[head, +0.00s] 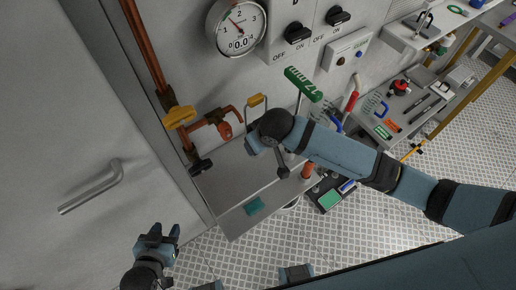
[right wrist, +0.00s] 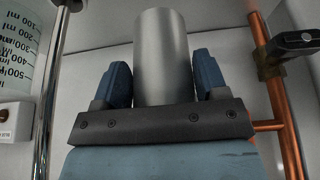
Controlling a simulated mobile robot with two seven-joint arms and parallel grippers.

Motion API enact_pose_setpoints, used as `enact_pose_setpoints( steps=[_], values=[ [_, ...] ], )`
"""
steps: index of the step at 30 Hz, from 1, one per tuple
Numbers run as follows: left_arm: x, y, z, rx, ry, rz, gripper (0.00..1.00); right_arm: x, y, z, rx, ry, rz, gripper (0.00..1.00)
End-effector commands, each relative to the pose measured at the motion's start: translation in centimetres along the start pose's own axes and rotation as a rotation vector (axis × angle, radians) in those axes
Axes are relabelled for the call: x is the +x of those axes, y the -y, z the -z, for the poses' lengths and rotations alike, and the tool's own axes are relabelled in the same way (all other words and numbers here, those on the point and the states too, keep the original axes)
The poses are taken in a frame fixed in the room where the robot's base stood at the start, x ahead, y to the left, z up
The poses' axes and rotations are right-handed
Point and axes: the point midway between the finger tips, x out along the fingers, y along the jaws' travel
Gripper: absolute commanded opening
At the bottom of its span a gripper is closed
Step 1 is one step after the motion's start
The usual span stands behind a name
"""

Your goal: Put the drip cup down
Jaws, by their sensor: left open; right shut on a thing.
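The drip cup (right wrist: 162,45) is a plain grey metal cylinder. In the right wrist view it stands between the two blue fingers of my right gripper (right wrist: 162,75), which is shut on it. In the head view my right wrist is above the metal shelf (head: 225,184) at the wall, and I cannot make out the cup there. The gap between cup and shelf cannot be judged. My left gripper (head: 163,235) is open and empty at the lower left of the head view, out in front of the shelf and apart from it.
Copper pipes with a yellow valve handle (head: 178,117) rise at the shelf's left. A gauge (head: 237,27) and a green-handled tool (head: 303,84) are above. A tool bench (head: 405,108) stands right.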

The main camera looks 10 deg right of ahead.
Motion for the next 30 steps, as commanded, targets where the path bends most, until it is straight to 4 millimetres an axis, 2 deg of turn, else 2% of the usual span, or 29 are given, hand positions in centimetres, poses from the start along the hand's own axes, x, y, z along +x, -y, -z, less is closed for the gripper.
enact_pose_setpoints(
  steps=[2,4,11,18,30],
  values=[
    [-0.1,0.0,0.2,0.001,0.001,0.0,0.43,0.4,0.0,1.5,0.0,-0.002,-0.001,0.27],
    [-0.1,0.0,0.2,0.001,0.001,0.0,0.43,1.7,0.0,0.5,0.0,0.004,-0.001,0.27],
    [-0.2,0.1,0.2,0.002,0.002,0.001,0.43,3.5,0.0,-0.3,0.0,0.0,-0.001,0.27],
    [-0.5,0.1,0.7,0.002,0.002,0.001,0.43,6.4,0.1,-1.3,-0.001,0.0,-0.001,0.27],
    [-0.5,0.1,0.8,0.002,0.0,0.002,0.43,7.2,0.1,-1.5,-0.001,0.0,0.0,0.27]
  ],
)
